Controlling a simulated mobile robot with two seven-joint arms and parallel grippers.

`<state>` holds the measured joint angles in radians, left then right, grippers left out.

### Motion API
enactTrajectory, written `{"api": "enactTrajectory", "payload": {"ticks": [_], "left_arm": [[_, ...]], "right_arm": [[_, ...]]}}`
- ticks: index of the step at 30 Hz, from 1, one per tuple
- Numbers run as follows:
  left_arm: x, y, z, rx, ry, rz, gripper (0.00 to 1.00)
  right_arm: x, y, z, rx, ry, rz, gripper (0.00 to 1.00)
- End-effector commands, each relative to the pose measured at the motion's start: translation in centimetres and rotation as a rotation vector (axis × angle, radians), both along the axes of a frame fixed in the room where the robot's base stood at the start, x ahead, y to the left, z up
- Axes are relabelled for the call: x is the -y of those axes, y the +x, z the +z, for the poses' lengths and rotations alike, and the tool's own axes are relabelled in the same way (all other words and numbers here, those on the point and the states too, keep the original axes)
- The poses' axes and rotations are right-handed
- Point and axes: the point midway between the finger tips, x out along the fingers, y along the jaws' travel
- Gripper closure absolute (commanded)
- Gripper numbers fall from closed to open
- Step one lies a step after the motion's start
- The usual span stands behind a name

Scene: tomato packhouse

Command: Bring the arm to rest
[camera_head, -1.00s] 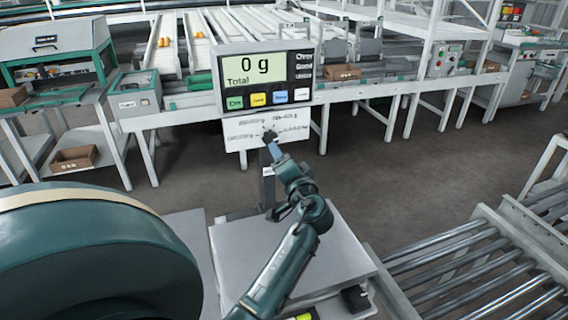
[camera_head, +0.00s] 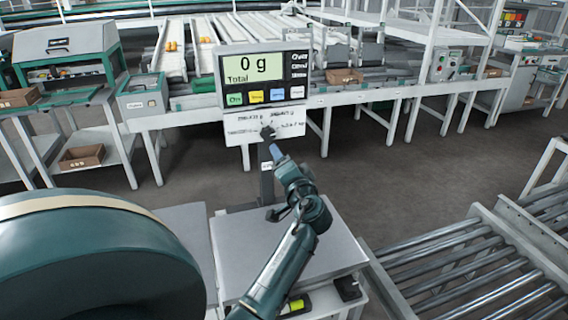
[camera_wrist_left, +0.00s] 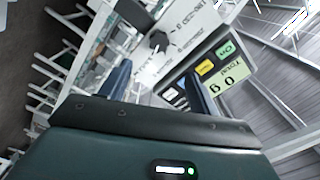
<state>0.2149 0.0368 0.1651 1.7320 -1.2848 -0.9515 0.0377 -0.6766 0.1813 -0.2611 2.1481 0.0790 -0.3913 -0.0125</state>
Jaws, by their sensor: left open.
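My left arm reaches up from the bottom middle of the head view. My left gripper (camera_head: 275,150) is just in front of a dial knob (camera_head: 267,132) on a white panel under the scale display (camera_head: 262,78). The display reads 0 g Total. In the left wrist view, the two blue fingers of the gripper (camera_wrist_left: 160,88) stand apart with nothing between them. The knob (camera_wrist_left: 158,41) and the tilted display (camera_wrist_left: 228,82) show beyond the fingers, and I see no contact. My right gripper is not in view.
The bare scale platform (camera_head: 325,240) lies below the arm, with the display post (camera_head: 266,182) behind it. A roller conveyor (camera_head: 450,270) is at right. A sorting line (camera_head: 340,95) runs across the back. Open floor (camera_head: 400,170) lies between.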

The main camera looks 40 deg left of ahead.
Motion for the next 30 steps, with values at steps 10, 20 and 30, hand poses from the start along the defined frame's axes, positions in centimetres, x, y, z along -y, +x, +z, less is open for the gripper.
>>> {"api": "enactTrajectory", "payload": {"ticks": [10, 20, 30], "left_arm": [[0.0, 0.0, 0.0, 0.0, 0.0, 0.0, 0.38], [4.6, -0.5, -5.3, -0.062, -0.139, -0.233, 0.38], [23.1, -11.8, -16.5, -0.146, -0.807, -0.781, 0.38]], "right_arm": [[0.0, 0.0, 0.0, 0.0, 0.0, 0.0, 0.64], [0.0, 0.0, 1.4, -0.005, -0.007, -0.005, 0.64], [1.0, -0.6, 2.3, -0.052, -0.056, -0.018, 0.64]]}}
